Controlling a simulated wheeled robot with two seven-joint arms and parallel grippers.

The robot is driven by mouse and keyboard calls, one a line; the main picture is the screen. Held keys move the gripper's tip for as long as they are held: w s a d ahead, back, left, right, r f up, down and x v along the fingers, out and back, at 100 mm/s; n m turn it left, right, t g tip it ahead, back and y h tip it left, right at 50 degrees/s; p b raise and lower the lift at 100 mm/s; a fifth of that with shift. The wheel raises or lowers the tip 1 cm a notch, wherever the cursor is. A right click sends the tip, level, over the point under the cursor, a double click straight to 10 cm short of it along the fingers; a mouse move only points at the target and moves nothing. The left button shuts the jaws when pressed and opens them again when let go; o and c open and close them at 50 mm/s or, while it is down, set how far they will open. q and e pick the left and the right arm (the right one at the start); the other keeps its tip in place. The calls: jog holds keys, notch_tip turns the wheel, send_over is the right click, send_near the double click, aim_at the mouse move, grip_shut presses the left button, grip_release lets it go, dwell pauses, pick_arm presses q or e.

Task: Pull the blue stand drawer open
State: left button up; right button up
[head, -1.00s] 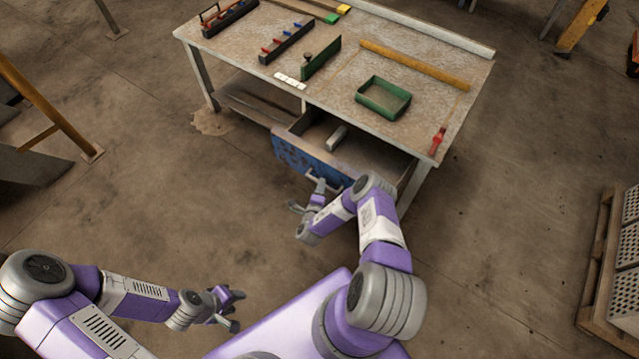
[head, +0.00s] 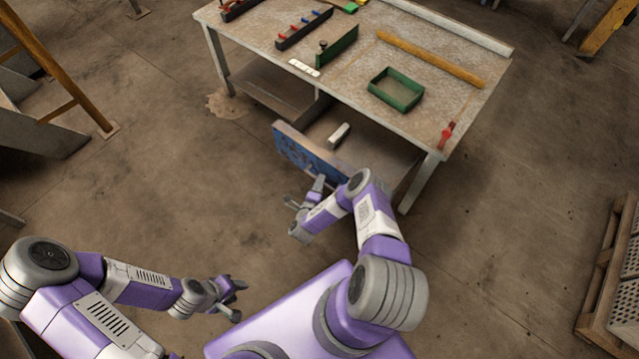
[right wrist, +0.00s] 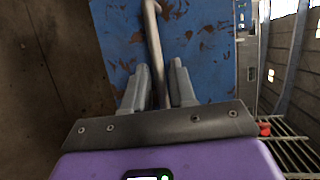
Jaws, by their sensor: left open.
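The blue stand drawer (head: 300,157) stands part-way out of the workbench, its worn blue front facing me. A pale block (head: 339,135) lies inside it. The drawer's grey bar handle (right wrist: 155,45) shows in the right wrist view, running down between the fingers of my right gripper (right wrist: 158,82). My left gripper (head: 238,298) is open and empty, low over the floor, away from the drawer.
The workbench top (head: 350,75) holds a green tray (head: 396,89), a yellow bar (head: 430,60), a red tool (head: 446,135) and several racks. A wooden pallet (head: 600,270) stands at the right. The floor left of the drawer is clear.

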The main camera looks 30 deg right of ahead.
jog(key=shift+o, duration=0.8)
jog(key=p+v, duration=0.2)
jog(key=v, duration=0.5)
jog(key=shift+s+a, duration=0.25)
